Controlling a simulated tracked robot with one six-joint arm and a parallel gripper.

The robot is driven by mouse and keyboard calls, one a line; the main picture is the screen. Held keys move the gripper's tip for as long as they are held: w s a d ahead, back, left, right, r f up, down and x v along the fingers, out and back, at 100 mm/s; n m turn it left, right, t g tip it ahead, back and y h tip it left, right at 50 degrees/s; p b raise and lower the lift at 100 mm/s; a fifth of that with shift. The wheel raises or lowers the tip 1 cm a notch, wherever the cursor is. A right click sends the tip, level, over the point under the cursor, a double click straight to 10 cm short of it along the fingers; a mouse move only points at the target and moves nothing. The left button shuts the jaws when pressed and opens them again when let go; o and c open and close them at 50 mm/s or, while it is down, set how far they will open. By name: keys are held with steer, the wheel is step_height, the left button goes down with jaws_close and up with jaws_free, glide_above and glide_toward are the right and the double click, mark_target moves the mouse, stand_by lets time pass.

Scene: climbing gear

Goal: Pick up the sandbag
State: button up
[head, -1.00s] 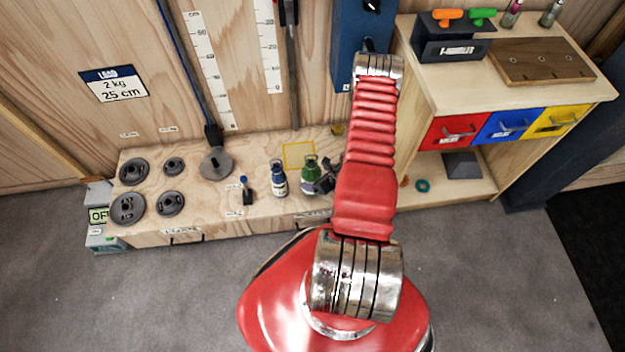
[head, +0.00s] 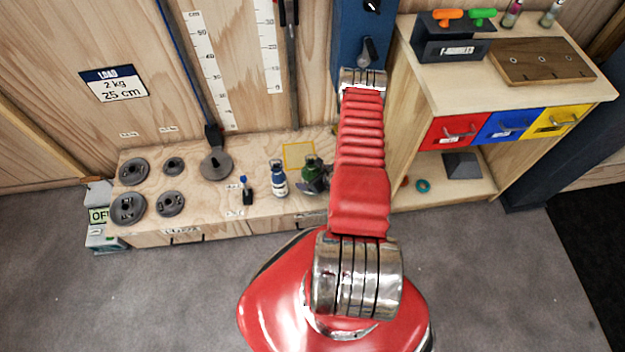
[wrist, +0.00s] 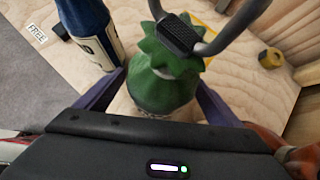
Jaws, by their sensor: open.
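In the head view the sandbag (head: 310,167) is partly covered by my gripper (head: 318,184). In the wrist view my gripper (wrist: 158,98) is open, with a dark finger on each side of the sandbag's lower body. Whether the fingers touch it I cannot tell; its base is hidden by the gripper body.
A blue bottle with a white label (head: 278,178) stands close on the left; it also shows beside the left finger in the wrist view (wrist: 92,30). A yellow outlined square (head: 299,154) lies behind. Grey weight discs (head: 128,208) sit at the bench's left. A shelf unit (head: 430,100) stands right.

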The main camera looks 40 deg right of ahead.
steer(key=shift+c, duration=0.4)
steer(key=c, duration=2.1)
steer(key=shift+w+d+r, duration=0.1)
